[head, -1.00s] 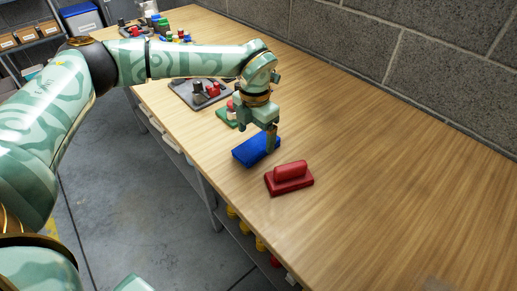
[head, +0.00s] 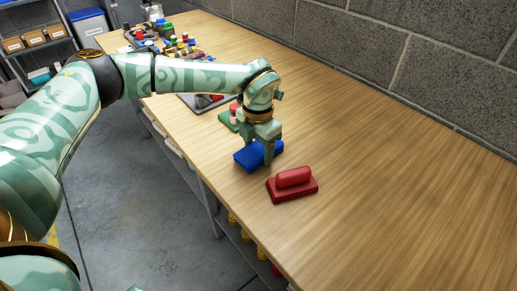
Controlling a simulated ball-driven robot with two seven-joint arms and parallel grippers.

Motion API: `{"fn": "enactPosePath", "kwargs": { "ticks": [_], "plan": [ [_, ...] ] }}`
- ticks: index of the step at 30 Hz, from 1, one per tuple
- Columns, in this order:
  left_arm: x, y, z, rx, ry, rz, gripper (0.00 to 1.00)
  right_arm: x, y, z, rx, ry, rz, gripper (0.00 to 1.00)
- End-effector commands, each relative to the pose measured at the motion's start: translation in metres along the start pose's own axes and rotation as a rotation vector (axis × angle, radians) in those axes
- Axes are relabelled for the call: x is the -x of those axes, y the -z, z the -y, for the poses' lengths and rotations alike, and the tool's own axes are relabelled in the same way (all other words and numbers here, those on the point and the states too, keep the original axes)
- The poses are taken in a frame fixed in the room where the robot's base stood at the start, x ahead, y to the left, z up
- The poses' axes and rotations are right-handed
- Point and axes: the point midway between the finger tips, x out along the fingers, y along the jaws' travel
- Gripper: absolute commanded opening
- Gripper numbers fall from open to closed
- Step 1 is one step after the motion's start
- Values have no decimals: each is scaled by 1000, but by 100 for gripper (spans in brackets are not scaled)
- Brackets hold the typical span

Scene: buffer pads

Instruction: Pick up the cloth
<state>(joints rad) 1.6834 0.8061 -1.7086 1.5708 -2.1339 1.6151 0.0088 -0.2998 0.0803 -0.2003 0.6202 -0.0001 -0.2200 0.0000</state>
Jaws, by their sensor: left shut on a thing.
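I see no plain cloth; several buffer pads with handles lie on the wooden bench. A blue pad (head: 247,159) lies near the bench's front edge. My left gripper (head: 267,154) points down over the blue pad and is shut on it, its fingers covering part of the pad. A red pad (head: 292,184) with a raised rounded handle lies just to the right and nearer, apart from the gripper. A green pad (head: 228,122) with a red part lies behind the blue one, partly hidden by my left arm. My right gripper is not in view.
The wooden bench (head: 390,180) is clear to the right, with a grey block wall (head: 440,75) along its back. A dark tray (head: 203,102) and several small coloured items stand farther along. Shelves with bins (head: 35,38) are at the upper left.

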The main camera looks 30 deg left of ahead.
Motion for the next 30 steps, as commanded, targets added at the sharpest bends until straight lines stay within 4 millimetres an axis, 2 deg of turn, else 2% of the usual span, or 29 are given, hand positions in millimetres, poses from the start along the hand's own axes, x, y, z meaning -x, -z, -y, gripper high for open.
{"fn": "enactPosePath", "kwargs": {
  "ticks": [6,8,14,18,21,25,30],
  "plan": [
    [40,0,0,1,-1,9,36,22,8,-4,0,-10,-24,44],
    [51,7,10,-4,0,8,36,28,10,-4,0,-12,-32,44],
    [102,33,45,-5,-1,8,36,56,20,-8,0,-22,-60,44],
    [114,57,76,-6,1,5,36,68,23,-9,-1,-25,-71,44],
    [121,69,92,-4,0,4,36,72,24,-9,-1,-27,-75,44],
    [126,78,106,-2,1,3,36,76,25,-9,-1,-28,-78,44],
    [128,83,112,0,1,2,36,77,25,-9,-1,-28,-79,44]
  ]
}}
